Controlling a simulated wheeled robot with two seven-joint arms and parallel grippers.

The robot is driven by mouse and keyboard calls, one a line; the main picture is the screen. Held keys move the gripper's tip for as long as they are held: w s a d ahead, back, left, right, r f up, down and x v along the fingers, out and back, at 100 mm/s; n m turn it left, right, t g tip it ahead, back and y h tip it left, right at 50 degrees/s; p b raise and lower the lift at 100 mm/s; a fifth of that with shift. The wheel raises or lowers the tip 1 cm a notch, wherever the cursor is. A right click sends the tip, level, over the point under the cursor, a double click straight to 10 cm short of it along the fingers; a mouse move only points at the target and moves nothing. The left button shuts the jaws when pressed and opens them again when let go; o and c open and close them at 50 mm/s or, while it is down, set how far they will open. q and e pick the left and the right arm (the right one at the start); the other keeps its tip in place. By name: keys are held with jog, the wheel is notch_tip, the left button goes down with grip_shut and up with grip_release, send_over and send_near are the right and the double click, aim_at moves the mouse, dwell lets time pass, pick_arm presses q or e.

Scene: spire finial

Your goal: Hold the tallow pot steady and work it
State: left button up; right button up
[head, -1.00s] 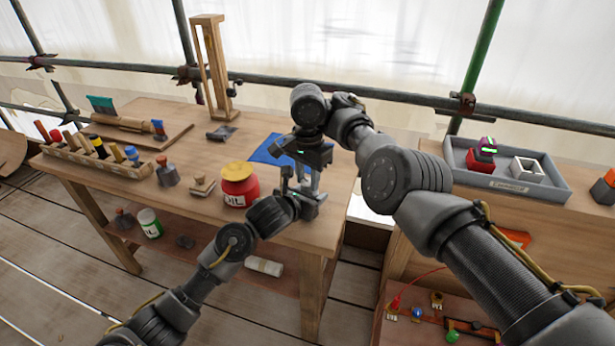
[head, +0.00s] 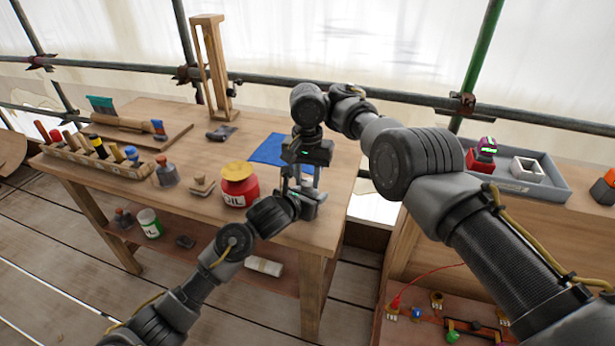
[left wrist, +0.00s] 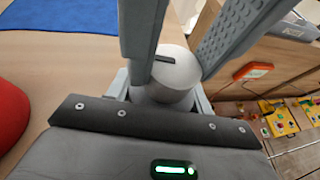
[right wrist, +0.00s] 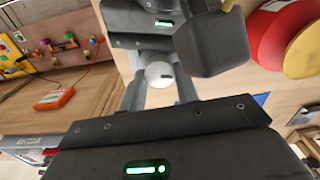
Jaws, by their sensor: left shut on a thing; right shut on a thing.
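The small pale grey pot, which I take to be the tallow pot, has a round top with a dark slot (left wrist: 174,72) in the left wrist view. Its top also shows in the right wrist view (right wrist: 159,74). My left gripper (head: 309,201) is shut on the pot's body low down, over the table's front right corner. My right gripper (head: 303,183) reaches down from above and is shut on the pot's upper part, one finger on each side. In the head view the grippers hide most of the pot. I cannot tell whether its top is a separate lid.
A red oil jar (head: 239,186) with a yellow lid stands left of the grippers. A blue cloth (head: 268,151) lies behind them. A tool rack (head: 95,155) and bottles are further left on the bench. A grey tray (head: 545,190) stands on the right bench.

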aim_at(307, 181)
jog(key=shift+n, duration=0.5)
jog(key=o, duration=1)
notch_tip(307, 181, up, 12)
jog(key=shift+r, duration=0.1)
